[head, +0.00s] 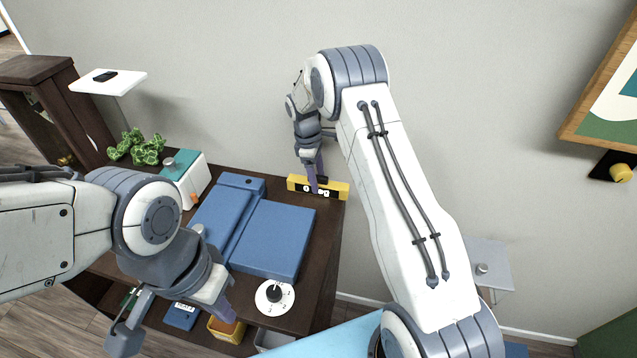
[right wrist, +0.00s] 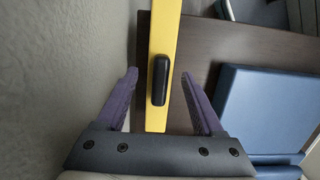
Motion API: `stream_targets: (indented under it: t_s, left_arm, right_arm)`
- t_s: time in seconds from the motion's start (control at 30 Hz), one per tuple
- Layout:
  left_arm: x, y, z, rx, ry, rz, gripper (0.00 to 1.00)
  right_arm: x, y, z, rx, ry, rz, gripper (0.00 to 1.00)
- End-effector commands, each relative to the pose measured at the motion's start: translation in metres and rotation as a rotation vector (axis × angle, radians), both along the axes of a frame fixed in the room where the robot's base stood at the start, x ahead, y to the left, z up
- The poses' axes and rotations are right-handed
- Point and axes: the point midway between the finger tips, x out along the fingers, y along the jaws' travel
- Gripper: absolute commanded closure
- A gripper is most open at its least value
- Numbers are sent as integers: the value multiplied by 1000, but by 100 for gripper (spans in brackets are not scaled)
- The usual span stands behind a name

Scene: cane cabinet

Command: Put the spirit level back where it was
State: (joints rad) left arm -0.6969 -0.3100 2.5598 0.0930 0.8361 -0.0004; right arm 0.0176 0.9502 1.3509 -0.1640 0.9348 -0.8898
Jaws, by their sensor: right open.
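The yellow spirit level (head: 339,190) with a dark-and-white middle lies at the back right of the dark cabinet top (head: 322,245), close to the wall. The right wrist view shows the level (right wrist: 160,30) as a long yellow bar with a black oval piece on it. My right gripper (head: 315,185) is above the level. In the right wrist view my right gripper (right wrist: 160,74) is open, with one purple finger on each side of the bar and gaps between. My left gripper (head: 222,303) hangs at the cabinet's front, away from the level; its finger gap is not clear.
Blue folders or boxes (head: 273,240) cover the middle of the top. A white dial (head: 275,297) lies at the front right, a teal-topped box (head: 187,178) and a green plant (head: 138,148) stand at the left. The wall (right wrist: 60,70) is close beside my right gripper.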

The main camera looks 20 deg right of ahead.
Motion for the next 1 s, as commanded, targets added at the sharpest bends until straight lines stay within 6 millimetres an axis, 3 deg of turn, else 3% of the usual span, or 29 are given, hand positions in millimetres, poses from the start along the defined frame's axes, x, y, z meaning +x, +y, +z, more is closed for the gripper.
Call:
stream_targets:
  t_s: [0.2, 0.4, 0.73, 0.87, 0.97, 1.0]
  left_arm:
    - [0, 0, -10, 0, 0, 0, 100]
    - [0, 0, -13, 0, 0, 0, 100]
    - [0, 0, -14, 0, 0, 0, 100]
    - [0, 0, -13, 0, 0, 0, 100]
    - [0, 0, -13, 0, 0, 0, 100]
    - [0, 0, -14, 0, 0, 0, 100]
  right_arm:
    - [6, 7, 48, 0, -6, 0, 31]
    - [9, 11, 82, 1, -4, -1, 31]
    - [7, 18, 101, 2, -4, -1, 31]
    - [-11, 50, 119, 14, -24, -14, 31]
    - [-52, 98, 145, 40, -54, -46, 31]
    - [-75, 118, 155, 53, -66, -66, 31]
